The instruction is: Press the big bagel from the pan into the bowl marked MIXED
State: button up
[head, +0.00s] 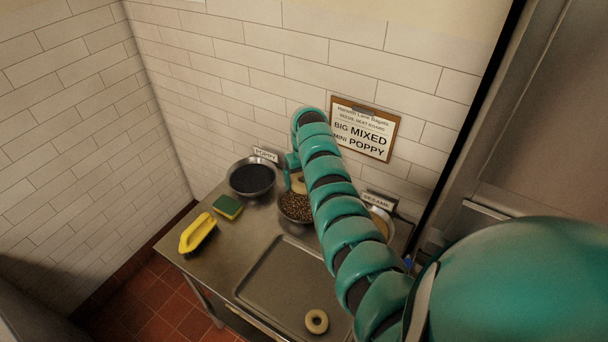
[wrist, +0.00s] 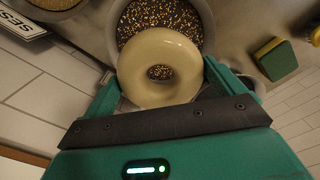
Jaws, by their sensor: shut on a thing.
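A large pale bagel (wrist: 133,66) is held between the two teal fingers of my gripper (wrist: 160,78) in the wrist view. In the head view the bagel (head: 299,183) shows partly behind my arm. It is over the bowl of mixed seeds (head: 296,207), and seeds show through its hole and beyond it in the wrist view (wrist: 158,16). I cannot tell whether the bagel touches the seeds. The bowl's own label is hidden. The pan (head: 262,284) lies in front on the counter with a smaller bagel (head: 317,321) in it.
The poppy bowl (head: 252,178) stands left of the mixed bowl, the sesame bowl (head: 382,222) right, partly behind my arm. A wall board (head: 363,130) reads "BIG MIXED, MINI POPPY".

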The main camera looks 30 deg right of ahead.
aim_at(304, 203)
jog(key=shift+f+b, duration=2.8)
jog(key=shift+f, duration=1.7)
jog(key=shift+f+b, duration=0.35)
jog(key=shift+r+p, duration=1.4)
jog(key=shift+r, duration=1.2)
jog(key=shift+r+p, duration=0.4)
jog(key=shift+r, duration=2.05)
